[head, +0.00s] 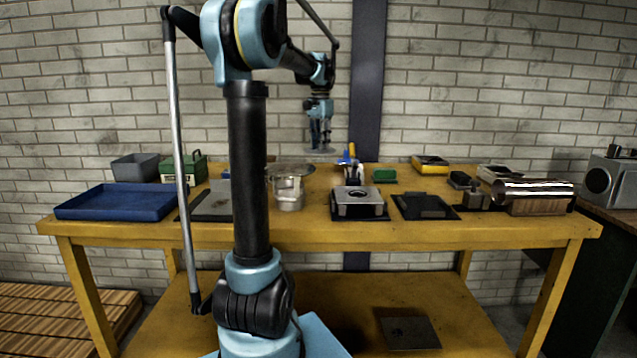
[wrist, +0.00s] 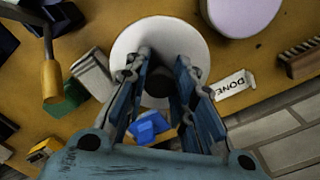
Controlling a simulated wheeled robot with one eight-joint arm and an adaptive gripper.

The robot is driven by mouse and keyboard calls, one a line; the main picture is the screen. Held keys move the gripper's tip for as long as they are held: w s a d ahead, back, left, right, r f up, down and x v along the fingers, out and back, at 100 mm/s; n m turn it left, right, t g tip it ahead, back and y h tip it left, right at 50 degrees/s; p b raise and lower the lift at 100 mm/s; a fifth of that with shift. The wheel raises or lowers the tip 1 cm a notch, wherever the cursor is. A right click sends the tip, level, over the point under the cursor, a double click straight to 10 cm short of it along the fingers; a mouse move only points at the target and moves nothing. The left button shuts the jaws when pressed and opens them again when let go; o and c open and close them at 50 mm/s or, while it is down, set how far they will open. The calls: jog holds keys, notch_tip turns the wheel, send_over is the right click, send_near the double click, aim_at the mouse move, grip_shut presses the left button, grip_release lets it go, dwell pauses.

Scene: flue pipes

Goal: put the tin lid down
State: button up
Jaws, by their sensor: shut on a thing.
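My gripper (head: 320,140) hangs above the back middle of the workbench, pointing down. It is shut on the tin lid (head: 321,152), a thin round disc held roughly level, with clear air between it and the bench. In the wrist view the lid (wrist: 128,45) is a pale disc beyond my fingers (wrist: 160,75), which close around a dark knob at its middle. A metal tin (head: 289,193) stands on the bench to the left of and below my gripper, with a wide round metal piece (head: 290,168) at its top.
A card reading DONE (wrist: 233,86) lies by the lid in the wrist view, near a pale round thing (wrist: 242,14) and a brush (wrist: 300,60). A green block (head: 384,175) and dark-based metal block (head: 358,204) stand right of the tin. A blue tray (head: 118,202) lies far left.

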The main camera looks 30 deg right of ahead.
aim_at(320, 180)
notch_tip(320, 180, down, 11)
jog(key=shift+a+r, duration=0.1)
dwell(0.5)
jog(key=o, duration=1)
jog(key=shift+c, duration=0.2)
notch_tip(320, 180, up, 12)
jog(key=shift+r, duration=0.1)
jog(key=shift+s, duration=0.1)
